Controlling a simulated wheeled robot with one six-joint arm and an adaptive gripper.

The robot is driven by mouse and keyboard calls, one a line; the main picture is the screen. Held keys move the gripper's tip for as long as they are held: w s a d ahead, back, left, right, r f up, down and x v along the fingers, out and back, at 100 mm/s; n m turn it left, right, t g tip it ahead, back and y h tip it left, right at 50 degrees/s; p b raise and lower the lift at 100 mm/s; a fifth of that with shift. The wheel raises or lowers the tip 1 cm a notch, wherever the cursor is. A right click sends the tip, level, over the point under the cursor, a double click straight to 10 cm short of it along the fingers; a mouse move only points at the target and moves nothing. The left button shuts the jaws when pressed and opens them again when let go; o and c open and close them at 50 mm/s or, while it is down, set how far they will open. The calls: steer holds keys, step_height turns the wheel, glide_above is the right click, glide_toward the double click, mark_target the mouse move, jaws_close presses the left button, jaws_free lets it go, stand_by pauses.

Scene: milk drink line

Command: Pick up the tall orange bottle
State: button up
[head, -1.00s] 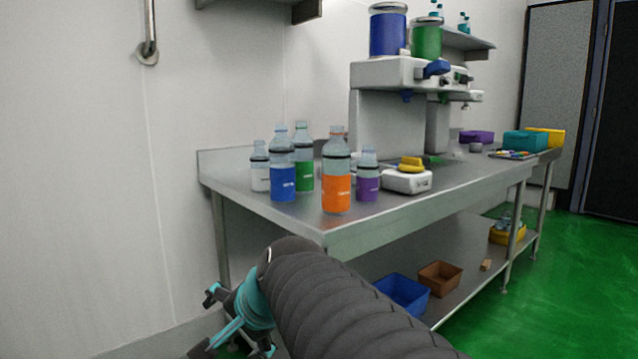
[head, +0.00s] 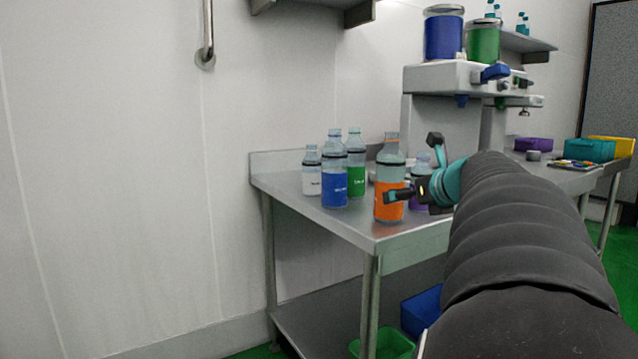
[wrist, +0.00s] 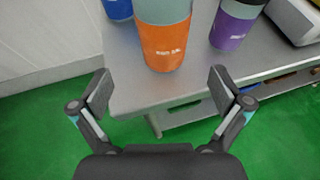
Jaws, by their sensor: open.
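The tall orange bottle (head: 390,204) stands upright on the front corner of the steel table, with clear upper part and dark neck band. My gripper (head: 412,170) is raised at its right front side in the head view, with one finger overlapping the bottle's label in the picture. In the wrist view the orange bottle (wrist: 165,45) is ahead, beyond the fingertips and centred slightly left of the middle. My gripper (wrist: 160,92) is open there, with nothing between its fingers. Whether a finger touches the bottle I cannot tell.
The blue bottle (head: 334,188), green bottle (head: 356,178) and white bottle (head: 312,181) stand left of it. A purple bottle (wrist: 232,30) stands close on its right. The steel table (head: 325,220) ends just in front of the orange bottle.

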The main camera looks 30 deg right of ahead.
steer(key=x, duration=1)
steer(key=shift+d+f, duration=0.15)
steer(key=shift+d, duration=0.1)
steer(key=c, duration=1.1)
